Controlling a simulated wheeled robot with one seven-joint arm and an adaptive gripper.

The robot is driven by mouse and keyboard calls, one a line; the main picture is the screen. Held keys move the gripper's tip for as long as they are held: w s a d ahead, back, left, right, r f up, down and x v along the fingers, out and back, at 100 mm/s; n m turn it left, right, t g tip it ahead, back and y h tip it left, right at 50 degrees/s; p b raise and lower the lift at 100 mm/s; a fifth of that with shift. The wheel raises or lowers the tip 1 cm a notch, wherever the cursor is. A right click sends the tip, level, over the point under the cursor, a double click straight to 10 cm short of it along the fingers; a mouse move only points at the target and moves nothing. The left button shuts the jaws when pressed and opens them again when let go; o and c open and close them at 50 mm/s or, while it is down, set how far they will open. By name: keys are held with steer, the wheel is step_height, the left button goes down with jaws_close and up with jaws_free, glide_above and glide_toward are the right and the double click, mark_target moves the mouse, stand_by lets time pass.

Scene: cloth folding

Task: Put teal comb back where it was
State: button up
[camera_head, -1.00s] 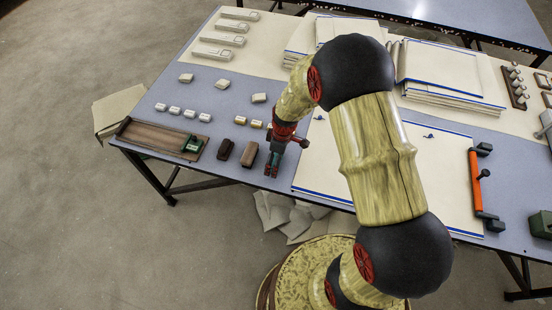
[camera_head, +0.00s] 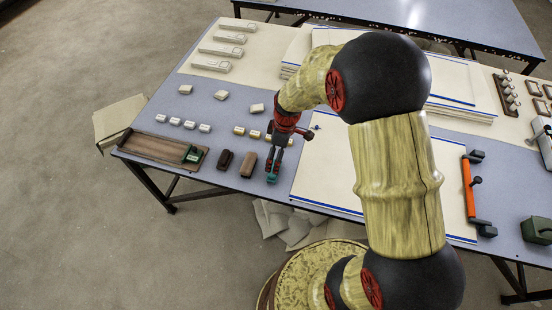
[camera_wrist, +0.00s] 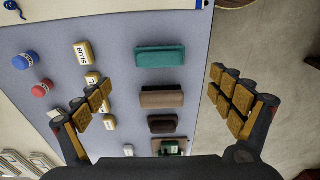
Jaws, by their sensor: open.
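The teal comb (camera_wrist: 161,57) is a plain teal block lying flat on the grey-blue table in the wrist view. It is at the end of a row beside the brown block (camera_wrist: 162,97) and the dark brown block (camera_wrist: 163,124), apart from them. In the head view the teal comb (camera_head: 272,178) shows just below my fingers. My gripper (camera_wrist: 160,88) is open and empty above the row. Its padded fingers are spread wide to either side, and I see no contact with the comb.
A wooden tray (camera_head: 150,146) with a green item (camera_head: 192,154) lies at the table's left end. Small yellow labelled blocks (camera_wrist: 83,52) and blue (camera_wrist: 25,60) and red (camera_wrist: 42,89) pieces lie nearby. A cream sheet (camera_head: 325,170) lies to the right.

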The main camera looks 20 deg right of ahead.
steer(key=s+a+r+m+t, duration=0.1)
steer(key=s+r+m, duration=0.25)
steer(key=r, duration=0.75)
steer(key=s+r+m+t, duration=0.2)
steer(key=s+r, duration=0.2)
steer(key=r, duration=0.6)
steer(key=s+r+m+t, duration=0.1)
steer(key=s+r+m, duration=0.1)
steer(key=s+r, duration=0.2)
steer(key=s+r+m+h, duration=0.1)
steer(key=s+r+m, duration=0.2)
steer(key=s, duration=0.6)
step_height(320, 180, up, 2)
steer(key=shift+s+r+t, duration=0.2)
steer(key=shift+s+t, duration=0.2)
steer(key=shift+c, duration=1.2)
